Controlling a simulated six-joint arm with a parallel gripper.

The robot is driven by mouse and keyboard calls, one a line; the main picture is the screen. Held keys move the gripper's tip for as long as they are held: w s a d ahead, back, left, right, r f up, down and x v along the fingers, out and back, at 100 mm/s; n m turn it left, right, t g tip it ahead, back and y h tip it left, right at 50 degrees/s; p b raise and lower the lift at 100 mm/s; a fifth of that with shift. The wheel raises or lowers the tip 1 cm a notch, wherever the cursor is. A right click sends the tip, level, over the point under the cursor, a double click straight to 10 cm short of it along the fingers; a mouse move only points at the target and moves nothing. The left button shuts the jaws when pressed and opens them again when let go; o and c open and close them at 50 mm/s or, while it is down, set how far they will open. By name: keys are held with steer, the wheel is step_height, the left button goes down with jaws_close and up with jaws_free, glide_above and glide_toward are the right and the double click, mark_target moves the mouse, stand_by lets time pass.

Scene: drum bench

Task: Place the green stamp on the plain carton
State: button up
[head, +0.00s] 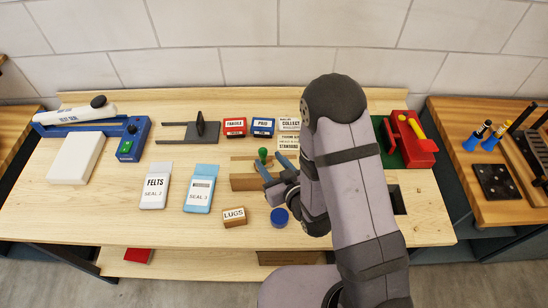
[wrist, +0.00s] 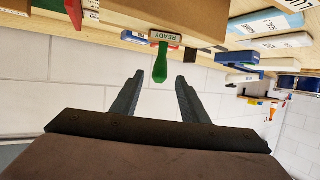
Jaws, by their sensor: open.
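The green stamp (head: 263,153) has a green handle and a small base. In the wrist view it is upside down, its green handle (wrist: 160,64) hanging from a base marked READY. It appears to stand upright on the plain brown carton (head: 243,184), whose side (wrist: 180,14) fills the top of the wrist view. My gripper (head: 275,172) is beside the carton. In the wrist view its fingers (wrist: 160,76) are apart, with the handle's end between or just beyond the tips; contact cannot be told. My arm hides part of the bench to the right.
A small LUGS box (head: 234,217) and a blue round lid (head: 279,217) lie in front. Pouches marked FELTS (head: 155,187) and SEAL (head: 199,193) lie left. Red (head: 235,127) and blue (head: 263,127) labelled boxes stand behind. A sealer (head: 80,124) is far left, a red block (head: 420,150) right.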

steer(key=shift+p+v, duration=0.95)
steer(key=shift+p, duration=0.25)
steer(key=shift+d, duration=0.1)
steer(key=s+d+m+g+h, duration=0.2)
steer(key=d+g+h, duration=0.35)
steer(key=d, duration=0.45)
steer(key=s+d+r+m+g, duration=0.1)
steer(key=s+d+r+g, duration=0.1)
steer(key=s, duration=0.5)
steer(key=s+d+r+m+g, duration=0.2)
steer(key=s+r+g, duration=0.3)
steer(key=s, duration=0.3)
steer(key=shift+d+r+h, duration=0.2)
steer(key=shift+r+h, duration=0.15)
steer(key=shift+r, duration=0.5)
